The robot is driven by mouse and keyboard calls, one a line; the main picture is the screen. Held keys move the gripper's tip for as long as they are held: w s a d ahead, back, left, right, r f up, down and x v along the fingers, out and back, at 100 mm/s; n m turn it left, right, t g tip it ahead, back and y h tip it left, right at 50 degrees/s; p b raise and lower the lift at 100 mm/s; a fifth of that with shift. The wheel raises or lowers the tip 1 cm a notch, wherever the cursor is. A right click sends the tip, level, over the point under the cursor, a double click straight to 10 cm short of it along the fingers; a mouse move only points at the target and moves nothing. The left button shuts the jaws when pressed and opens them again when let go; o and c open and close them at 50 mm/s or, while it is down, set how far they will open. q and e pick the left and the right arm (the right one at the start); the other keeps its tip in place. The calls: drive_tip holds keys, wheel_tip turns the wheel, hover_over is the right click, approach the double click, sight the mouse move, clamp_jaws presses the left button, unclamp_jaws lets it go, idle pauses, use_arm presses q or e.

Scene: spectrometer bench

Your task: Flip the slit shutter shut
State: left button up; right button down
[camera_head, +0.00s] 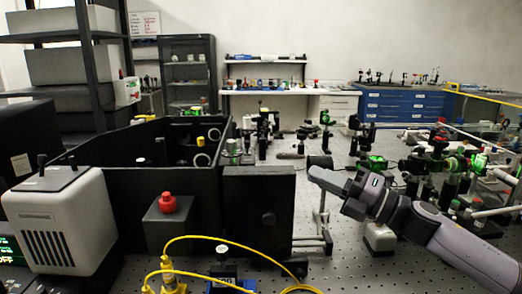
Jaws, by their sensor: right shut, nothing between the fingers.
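My right gripper (316,172) comes in from the right, its grey fingers shut and pointing left, with nothing between them. A dark rounded part (320,160) shows just behind the fingertips, above a post; I cannot tell whether they touch. To the left of the fingertips stands an upright black panel (245,205) with a round knob, at the right end of a black open-topped enclosure (90,150). I cannot tell which part is the slit shutter, and the gripper may hide some of it. My left gripper is not in view.
A grey box with a red button (168,203) and a white vented unit (62,225) stand at the left. Yellow cables (205,238) loop in front. Posts and green-lit optics (440,165) crowd the right. Bare perforated bench (350,270) shows at the lower middle.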

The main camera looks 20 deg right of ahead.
drive_tip(key=shift+w+a, duration=0.1)
drive_tip(key=p, duration=0.4)
approach(247, 147)
drive_tip(key=r+x, duration=0.1)
drive_tip(key=x, duration=0.5)
drive_tip(key=shift+w, duration=0.25)
drive_tip(key=shift+w+r+p, duration=0.25)
drive_tip(key=shift+r+p, duration=0.15)
drive_tip(key=shift+p, duration=0.2)
drive_tip(key=shift+w+d+r+p, duration=0.15)
drive_tip(key=shift+w+p, duration=0.1)
drive_tip(key=shift+w, duration=0.15)
drive_tip(key=shift+w+d+r+p, duration=0.15)
drive_tip(key=shift+w+r+p, duration=0.1)
drive_tip(key=shift+w, duration=0.15)
idle(0.3)
